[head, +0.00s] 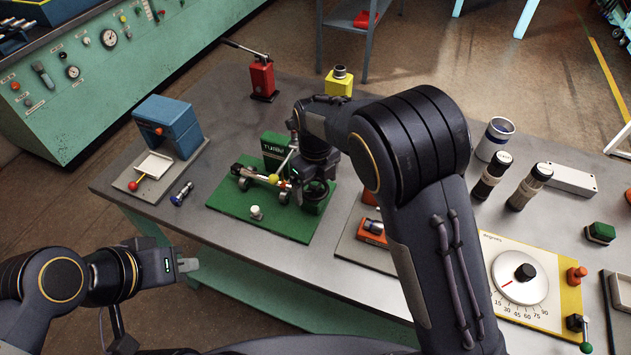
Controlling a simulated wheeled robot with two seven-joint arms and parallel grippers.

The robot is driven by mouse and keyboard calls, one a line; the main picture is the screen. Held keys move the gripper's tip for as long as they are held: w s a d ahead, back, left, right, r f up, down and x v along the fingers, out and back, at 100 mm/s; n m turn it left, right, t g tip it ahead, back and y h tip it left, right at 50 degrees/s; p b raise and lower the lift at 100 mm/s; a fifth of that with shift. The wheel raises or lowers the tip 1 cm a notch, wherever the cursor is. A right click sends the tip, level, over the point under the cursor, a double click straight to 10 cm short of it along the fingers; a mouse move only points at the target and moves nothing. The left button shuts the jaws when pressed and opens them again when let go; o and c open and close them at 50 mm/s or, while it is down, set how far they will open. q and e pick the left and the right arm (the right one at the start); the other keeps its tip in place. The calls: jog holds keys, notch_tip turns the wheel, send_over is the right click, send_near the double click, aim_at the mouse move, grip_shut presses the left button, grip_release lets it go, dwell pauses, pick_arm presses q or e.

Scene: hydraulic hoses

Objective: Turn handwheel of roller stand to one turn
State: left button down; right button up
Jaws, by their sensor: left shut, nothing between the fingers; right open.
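The roller stand is a green base plate (232,209) with small rollers and a metal bar carrying a yellow piece. A dark green block with white lettering (275,150) stands at its back. The dark handwheel (316,191) is at the plate's right side. My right gripper (313,178) is open and points down right over the handwheel. My wrist hides part of the wheel, and I cannot tell whether the fingers touch it. My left gripper (190,265) is shut and empty, left of the table's front edge, well apart from the stand.
A red hand pump (262,78) is behind. Cylinders (490,175) and a yellow dial panel (530,280) lie right. My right arm crosses above the table.

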jog(key=shift+f, duration=0.2)
jog(key=c, duration=1)
jog(key=shift+o, duration=0.2)
jog(key=shift+n, duration=0.3)
